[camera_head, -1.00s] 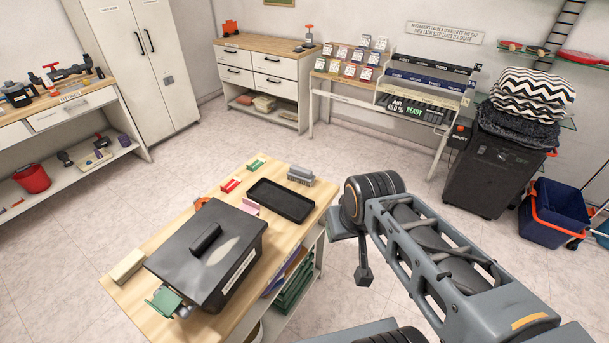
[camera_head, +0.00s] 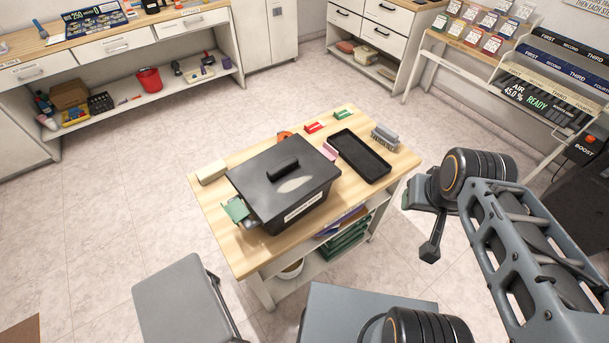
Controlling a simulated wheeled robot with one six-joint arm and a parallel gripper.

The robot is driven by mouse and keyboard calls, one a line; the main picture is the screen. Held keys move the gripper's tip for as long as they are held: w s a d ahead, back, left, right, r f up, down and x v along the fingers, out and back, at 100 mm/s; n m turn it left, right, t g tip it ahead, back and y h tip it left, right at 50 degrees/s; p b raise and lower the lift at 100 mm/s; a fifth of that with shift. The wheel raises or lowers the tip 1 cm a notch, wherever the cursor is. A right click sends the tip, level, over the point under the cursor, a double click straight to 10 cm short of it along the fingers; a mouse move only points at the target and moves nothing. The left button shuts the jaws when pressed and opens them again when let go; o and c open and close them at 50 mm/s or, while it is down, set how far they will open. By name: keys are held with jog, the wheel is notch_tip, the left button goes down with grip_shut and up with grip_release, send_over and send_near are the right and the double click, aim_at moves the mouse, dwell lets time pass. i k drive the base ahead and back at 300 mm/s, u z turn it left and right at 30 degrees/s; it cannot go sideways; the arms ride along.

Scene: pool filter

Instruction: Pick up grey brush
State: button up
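The grey brush (camera_head: 385,137) lies on the wooden top of the small bench (camera_head: 217,213), near its back right corner. Its bristles show, and it sits just right of a shallow black tray (camera_head: 360,156). My arm reaches in from the right side of the picture. A dark part at its end hangs to the right of the bench, apart from the brush. I cannot clearly make out my gripper's fingers in this view. Nothing is seen touching the brush.
A black lidded box (camera_head: 284,180) takes up the bench's middle. A cream block (camera_head: 212,172), a red box (camera_head: 313,127), a green box (camera_head: 343,113) and a pink piece (camera_head: 329,151) lie around it. A grey stool (camera_head: 184,303) stands in front. Open floor lies left of the bench.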

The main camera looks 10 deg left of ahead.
aim_at(386, 135)
jog(key=z, duration=1.8)
jog(key=i, duration=1.3)
jog(key=u, duration=3.45)
jog(key=i, duration=0.5)
jog(key=z, duration=0.05)
